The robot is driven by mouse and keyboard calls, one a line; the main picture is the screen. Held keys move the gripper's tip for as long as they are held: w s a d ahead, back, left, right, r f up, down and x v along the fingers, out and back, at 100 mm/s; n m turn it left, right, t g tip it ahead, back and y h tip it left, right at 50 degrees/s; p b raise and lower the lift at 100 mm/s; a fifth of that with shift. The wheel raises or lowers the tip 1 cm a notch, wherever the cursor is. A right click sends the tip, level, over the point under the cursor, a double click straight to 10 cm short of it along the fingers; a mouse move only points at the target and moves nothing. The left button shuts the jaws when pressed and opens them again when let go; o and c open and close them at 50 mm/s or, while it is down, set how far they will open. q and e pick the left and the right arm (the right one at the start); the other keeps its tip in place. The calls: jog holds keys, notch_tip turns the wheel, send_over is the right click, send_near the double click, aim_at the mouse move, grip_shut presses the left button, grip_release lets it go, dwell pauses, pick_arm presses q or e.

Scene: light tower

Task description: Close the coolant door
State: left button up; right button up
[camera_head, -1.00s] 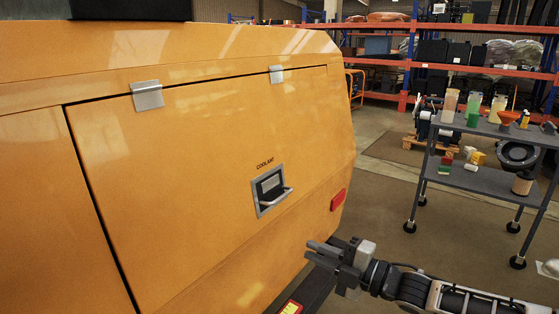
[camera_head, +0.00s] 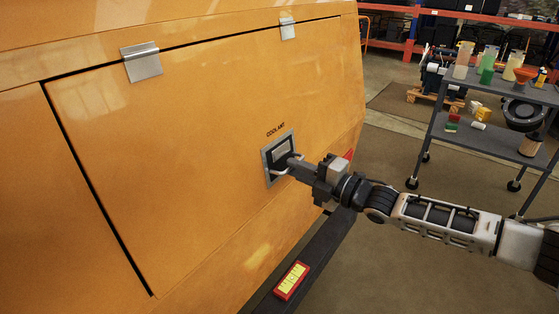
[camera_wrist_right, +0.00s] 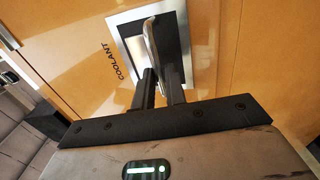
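The coolant door (camera_head: 190,140) is an orange panel hung from two metal hinges along its top edge. It looks flush or nearly flush with the orange housing, with a dark seam down its left side; I cannot tell whether it is latched. Its recessed metal latch (camera_head: 268,167) sits low on the right under the word COOLANT. The latch's bar handle (camera_wrist_right: 151,40) shows in the right wrist view. My right gripper (camera_head: 291,163) is at the latch, its two fingers (camera_wrist_right: 160,76) close together with the bar between them. My left gripper is not in view.
A dark ledge (camera_head: 325,243) with a red-and-yellow label (camera_head: 291,281) runs below the housing. A grey cart (camera_head: 490,141) with bottles stands at the right, with orange shelving (camera_head: 395,45) behind. The floor between housing and cart is clear.

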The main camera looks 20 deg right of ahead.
jog(key=shift+x, duration=1)
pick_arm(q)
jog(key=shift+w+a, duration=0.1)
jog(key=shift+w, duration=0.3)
